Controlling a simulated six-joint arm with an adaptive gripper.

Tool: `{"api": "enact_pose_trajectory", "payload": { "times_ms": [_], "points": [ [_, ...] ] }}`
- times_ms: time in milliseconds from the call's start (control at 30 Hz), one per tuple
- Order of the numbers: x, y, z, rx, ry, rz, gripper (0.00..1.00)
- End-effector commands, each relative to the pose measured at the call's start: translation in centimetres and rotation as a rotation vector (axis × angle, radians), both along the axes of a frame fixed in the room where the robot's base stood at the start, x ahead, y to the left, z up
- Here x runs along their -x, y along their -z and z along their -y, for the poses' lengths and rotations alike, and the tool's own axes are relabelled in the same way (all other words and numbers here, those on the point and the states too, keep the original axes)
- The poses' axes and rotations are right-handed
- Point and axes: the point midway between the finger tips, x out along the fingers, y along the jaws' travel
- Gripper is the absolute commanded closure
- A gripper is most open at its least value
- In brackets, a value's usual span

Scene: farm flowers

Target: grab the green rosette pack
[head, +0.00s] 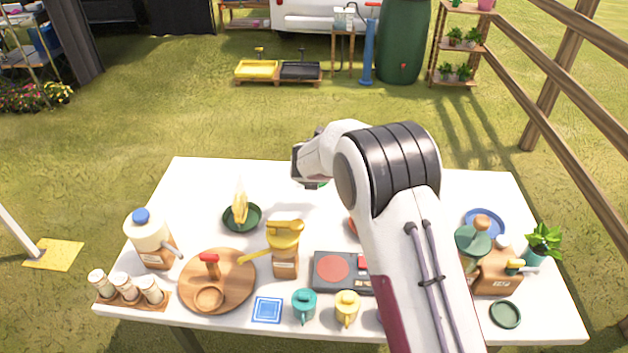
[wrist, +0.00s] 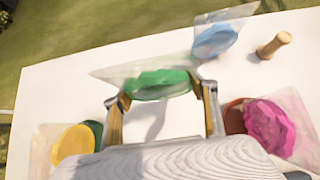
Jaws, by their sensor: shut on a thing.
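The green rosette pack (wrist: 160,84), a green disc in a clear wrapper, is between the two fingertips of my gripper (wrist: 160,95) in the wrist view. The fingers are shut on it from both sides. In the head view my gripper (head: 304,176) is over the far part of the white table, and only a small green sliver of the pack (head: 316,184) shows below it; the arm hides the rest. A shadow lies on the table between the fingers. I cannot tell how high the pack is.
In the wrist view a blue pack (wrist: 215,41) and a wooden peg (wrist: 273,46) are beyond, right. A pink pack (wrist: 268,126) is at right, a yellow pack (wrist: 75,149) at left. The table's (head: 190,185) near half holds a wooden board (head: 235,290), mugs and pump jars.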

Motion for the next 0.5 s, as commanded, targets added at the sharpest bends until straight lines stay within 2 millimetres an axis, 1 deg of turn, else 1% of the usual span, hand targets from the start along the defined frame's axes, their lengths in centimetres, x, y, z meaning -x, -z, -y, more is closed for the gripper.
{"api": "enact_pose_trajectory", "payload": {
  "times_ms": [33,200,500],
  "points": [
    [0.0,-0.5,0.0,-0.001,0.0,0.001,0.59],
    [0.0,-1.9,0.0,-0.001,0.001,0.002,0.59],
    [0.0,-3.2,0.0,0.0,0.001,0.001,0.59]
  ]
}}
